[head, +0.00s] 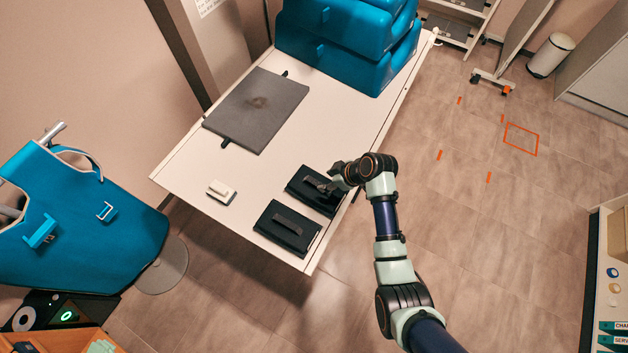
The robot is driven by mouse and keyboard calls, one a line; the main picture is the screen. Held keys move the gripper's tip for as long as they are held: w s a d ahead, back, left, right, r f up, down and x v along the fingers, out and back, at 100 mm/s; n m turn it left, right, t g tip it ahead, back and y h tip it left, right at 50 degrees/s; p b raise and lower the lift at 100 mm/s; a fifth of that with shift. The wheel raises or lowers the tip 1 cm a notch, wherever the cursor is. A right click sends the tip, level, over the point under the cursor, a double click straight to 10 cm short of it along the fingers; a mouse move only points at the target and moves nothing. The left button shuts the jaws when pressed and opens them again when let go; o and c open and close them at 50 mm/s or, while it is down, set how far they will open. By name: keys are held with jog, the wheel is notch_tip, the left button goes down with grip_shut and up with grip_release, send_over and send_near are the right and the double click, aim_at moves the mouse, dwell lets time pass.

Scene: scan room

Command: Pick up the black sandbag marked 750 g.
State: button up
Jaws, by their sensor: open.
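Two black sandbags with strap handles lie on the white table (186,168), near its front right end. The rear sandbag (300,186) is partly hidden by my gripper (324,185). The front sandbag (287,229) is in full view, apart from my arm. No weight marking can be read on either bag, so I cannot tell which is the 750 g one. My gripper is open at the right part of the rear sandbag, close to its handle. Whether the fingers touch or straddle the handle cannot be told.
A small white device (221,191) lies left of the sandbags. A dark grey flat pad (257,110) lies farther back, and large blue padded blocks (345,50) stand at the far end. Floor right of the table is mostly open.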

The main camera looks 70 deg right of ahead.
aim_at(317, 183)
jog(key=x, duration=0.2)
jog(key=shift+w+d+f, duration=0.1)
jog(key=shift+w+f, duration=0.05)
jog(key=shift+f, duration=0.05)
jog(key=x, duration=0.5)
jog(key=shift+f+b, duration=0.1)
jog(key=shift+b, duration=0.2)
grip_shut()
